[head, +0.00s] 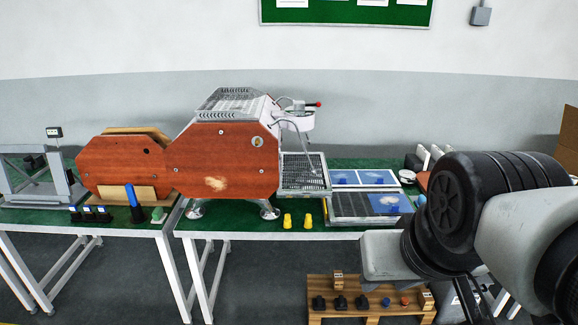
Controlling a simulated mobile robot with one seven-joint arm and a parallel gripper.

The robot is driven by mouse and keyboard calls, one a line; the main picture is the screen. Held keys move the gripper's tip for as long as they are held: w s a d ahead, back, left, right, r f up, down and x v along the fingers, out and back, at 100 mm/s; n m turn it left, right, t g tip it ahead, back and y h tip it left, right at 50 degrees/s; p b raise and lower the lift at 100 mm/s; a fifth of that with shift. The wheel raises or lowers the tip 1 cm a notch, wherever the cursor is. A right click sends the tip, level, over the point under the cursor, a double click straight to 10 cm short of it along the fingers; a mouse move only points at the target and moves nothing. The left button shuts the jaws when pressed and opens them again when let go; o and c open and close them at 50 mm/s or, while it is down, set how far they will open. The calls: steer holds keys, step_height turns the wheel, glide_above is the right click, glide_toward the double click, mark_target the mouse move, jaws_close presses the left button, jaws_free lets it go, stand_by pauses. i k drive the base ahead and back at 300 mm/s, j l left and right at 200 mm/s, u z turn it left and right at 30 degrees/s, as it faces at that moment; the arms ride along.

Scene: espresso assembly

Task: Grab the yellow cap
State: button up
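Two small yellow caps stand side by side on the green table top near its front edge, right of the espresso machine's front foot. They are the left yellow cap (287,220) and the right yellow cap (308,221), with a narrow gap between them. My arm fills the right side of the head view, apart from the caps. No gripper fingers can be made out, so I cannot see whether my gripper holds anything.
The espresso machine (222,160) with wooden side panels stands behind and left of the caps. A metal drip grate (303,174) and trays with blue pads (365,178) lie to the right. A low wooden stand (350,284) with small parts is below the table.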

mark_target(287, 222)
steer(key=i+j, duration=0.2)
steer(key=i, duration=0.3)
steer(key=i+j, duration=0.15)
steer(key=i, duration=0.3)
steer(key=i+j, duration=0.2)
steer(key=i, duration=0.3)
steer(key=i+j, duration=0.2)
steer(key=i, duration=0.3)
